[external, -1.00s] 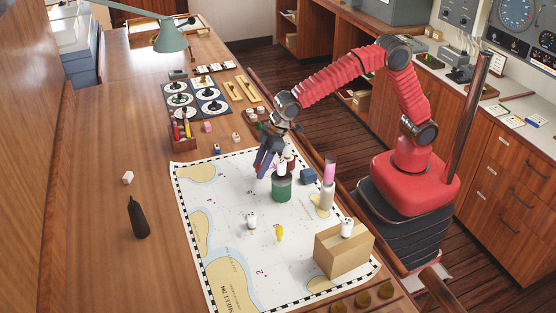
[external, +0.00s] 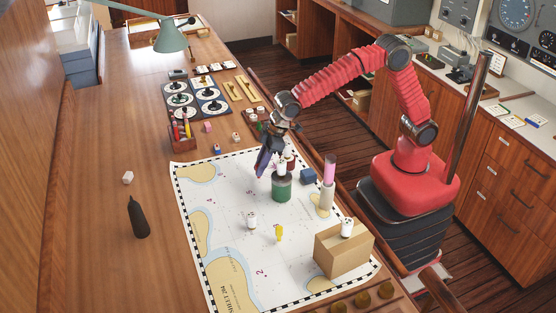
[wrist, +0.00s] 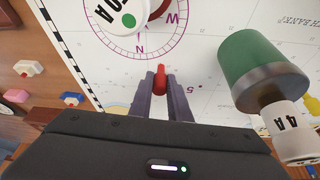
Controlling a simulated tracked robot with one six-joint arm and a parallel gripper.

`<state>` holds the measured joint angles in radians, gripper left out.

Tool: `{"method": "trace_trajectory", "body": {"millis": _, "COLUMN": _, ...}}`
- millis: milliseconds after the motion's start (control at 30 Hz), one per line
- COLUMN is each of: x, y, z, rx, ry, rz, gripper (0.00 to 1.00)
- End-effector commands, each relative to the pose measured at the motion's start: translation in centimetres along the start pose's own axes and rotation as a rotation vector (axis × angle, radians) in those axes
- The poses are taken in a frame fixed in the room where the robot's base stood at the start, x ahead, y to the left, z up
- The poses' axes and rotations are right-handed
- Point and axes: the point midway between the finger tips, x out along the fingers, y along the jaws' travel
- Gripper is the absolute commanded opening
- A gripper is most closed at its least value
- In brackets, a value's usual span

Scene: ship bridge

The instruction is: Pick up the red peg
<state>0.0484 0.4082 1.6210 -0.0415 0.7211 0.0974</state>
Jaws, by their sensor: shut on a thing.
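The red peg (wrist: 160,79) shows upright in the wrist view, its tip sticking out between my fingertips. My gripper (wrist: 160,90) is shut on it, one dark finger on each side. The peg's lower part is hidden by the fingers. In the external view my gripper (external: 263,162) is over the far part of the chart (external: 215,220), just behind and left of the green cylinder (external: 281,189). The peg cannot be made out clearly there.
The green cylinder with a white piece marked 4A (wrist: 290,132) stands close right of my gripper in the wrist view. A white piece with a green dot (wrist: 122,16) is just ahead.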

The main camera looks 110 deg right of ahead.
Motion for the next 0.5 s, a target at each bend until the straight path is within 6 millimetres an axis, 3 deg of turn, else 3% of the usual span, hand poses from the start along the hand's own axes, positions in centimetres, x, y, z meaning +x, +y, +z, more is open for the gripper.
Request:
{"method": "trace_trajectory", "body": {"millis": 267, "x": -0.2, "y": 0.0, "z": -0.1, "rx": 0.0, "ry": 0.001, "rz": 0.0, "gripper": 0.0}}
{"method": "trace_trajectory", "body": {"millis": 500, "x": -2.4, "y": 0.0, "z": -1.0, "rx": 0.0, "ry": 0.003, "rz": 0.0, "gripper": 0.0}}
